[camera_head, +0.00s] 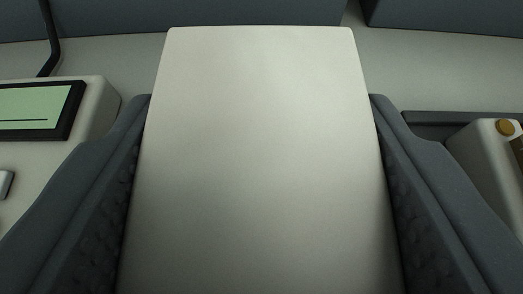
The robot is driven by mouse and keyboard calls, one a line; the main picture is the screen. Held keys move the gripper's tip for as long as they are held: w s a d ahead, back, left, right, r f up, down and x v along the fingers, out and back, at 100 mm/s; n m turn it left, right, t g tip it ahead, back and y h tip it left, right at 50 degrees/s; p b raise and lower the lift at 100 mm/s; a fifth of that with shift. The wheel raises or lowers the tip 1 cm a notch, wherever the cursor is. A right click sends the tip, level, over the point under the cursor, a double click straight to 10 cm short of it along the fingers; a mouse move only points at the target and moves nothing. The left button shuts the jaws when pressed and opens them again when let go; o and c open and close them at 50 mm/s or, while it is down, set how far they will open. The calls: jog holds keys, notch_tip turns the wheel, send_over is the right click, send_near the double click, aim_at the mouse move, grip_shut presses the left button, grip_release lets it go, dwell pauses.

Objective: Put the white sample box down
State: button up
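The white sample box (260,150) fills the middle of the view, its plain pale face toward the camera. My gripper (262,115) has one dark grey finger on the left and one on the right. Both textured inner pads lie against the sides of the box, so the gripper is shut on it. The near end of the box runs out of the bottom of the view. The box hides what lies behind and below it, and I cannot tell whether it touches a surface.
A pale device with a green screen (35,105) stands at the left, with a black cable (49,40) behind it. A pale object with an orange-brown knob (505,128) is at the right. Blue-grey panels (210,12) cross the back. A pale surface (430,70) shows bare at the right.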

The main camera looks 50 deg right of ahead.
jog(key=shift+f, duration=0.1)
jog(key=o, duration=1)
jog(key=shift+o, duration=0.2)
jog(key=shift+s+a+r, duration=0.25)
jog(key=shift+a+r, duration=0.15)
jog(key=shift+r, duration=0.05)
jog(key=p+v, duration=0.1)
jog(key=v, duration=0.8)
jog(key=shift+s+a+r, duration=0.15)
jog(key=shift+s+a, duration=0.1)
jog(key=shift+s, duration=0.05)
jog(key=shift+s+a+r, duration=0.1)
jog(key=shift+s+a, duration=0.2)
jog(key=shift+s, duration=0.1)
